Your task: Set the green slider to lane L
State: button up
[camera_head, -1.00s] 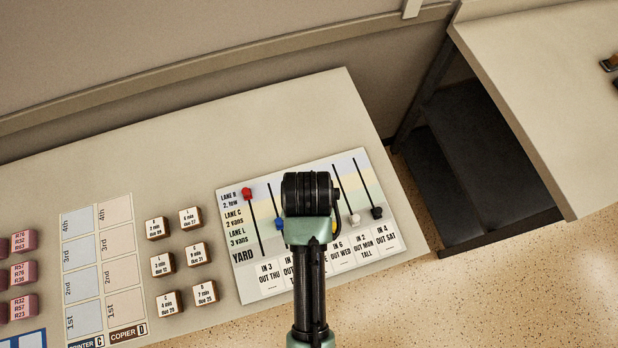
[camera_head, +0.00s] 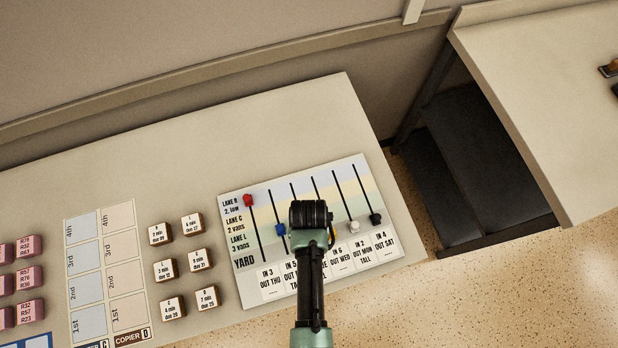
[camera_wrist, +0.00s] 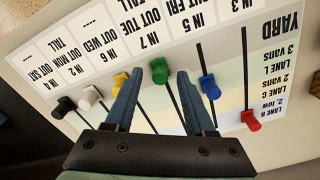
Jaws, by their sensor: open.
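The lane board (camera_head: 238,216) lies flat on the desk, with upright slots and bands for LANE R, C, L and YARD. In the wrist view, which shows the board upside down, the green slider (camera_wrist: 159,70) stands near the YARD end of its slot. My gripper (camera_wrist: 159,75) is open, with one blue finger on each side of the green slider. I cannot tell whether a finger touches it. In the head view my gripper (camera_head: 311,214) hides the green slider.
The blue slider (camera_wrist: 210,87) is close beside one finger, and the yellow slider (camera_wrist: 121,79) is close beside the other. The red slider (camera_head: 248,200) is at LANE R. The white (camera_head: 353,227) and black (camera_head: 376,218) sliders are at right. Labelled blocks (camera_head: 160,234) stand left of the board.

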jog(key=shift+f, duration=0.5)
grip_shut()
jog(key=shift+w, duration=0.1)
dwell(1.1)
